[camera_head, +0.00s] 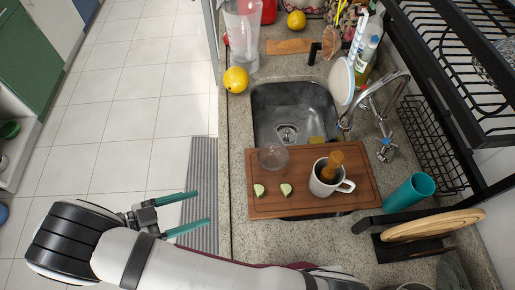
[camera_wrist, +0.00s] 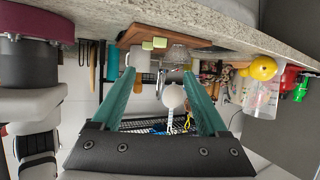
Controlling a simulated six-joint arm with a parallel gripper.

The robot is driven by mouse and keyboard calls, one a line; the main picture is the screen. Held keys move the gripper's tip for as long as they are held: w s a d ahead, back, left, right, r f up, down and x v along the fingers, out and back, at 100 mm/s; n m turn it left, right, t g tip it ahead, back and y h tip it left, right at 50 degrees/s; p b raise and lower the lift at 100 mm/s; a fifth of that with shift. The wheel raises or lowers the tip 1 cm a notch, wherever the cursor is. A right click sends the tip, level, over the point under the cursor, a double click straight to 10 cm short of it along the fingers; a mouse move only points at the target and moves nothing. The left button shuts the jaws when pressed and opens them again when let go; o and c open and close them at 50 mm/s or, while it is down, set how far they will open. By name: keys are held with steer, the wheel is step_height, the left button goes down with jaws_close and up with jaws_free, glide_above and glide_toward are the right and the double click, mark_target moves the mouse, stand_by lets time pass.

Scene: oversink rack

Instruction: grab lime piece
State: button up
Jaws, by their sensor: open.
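Two cut lime pieces lie on the brown wooden cutting board (camera_head: 313,201). The left lime piece (camera_head: 259,190) is near the board's left edge, and the right lime piece (camera_head: 286,190) is beside it. Both show small in the wrist view, as one lime piece (camera_wrist: 147,45) and another lime piece (camera_wrist: 160,43), near the board's edge. My gripper (camera_head: 202,207) has two teal fingers spread apart with nothing between them. It is left of the counter, over the floor in the picture, and apart from the limes. The fingers also show in the wrist view (camera_wrist: 159,74).
A white mug (camera_head: 322,187) with a wooden pestle and a clear glass (camera_head: 273,157) stand on the board near the limes. The sink (camera_head: 292,105) is behind it. A teal cup (camera_head: 411,191) is at right. A lemon (camera_head: 236,79) sits near the counter's left edge.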

mark_target(256, 191)
steer(key=x, duration=1.5)
steer(key=shift+d+f, duration=0.15)
steer(key=shift+f, duration=0.3)
jaws_close()
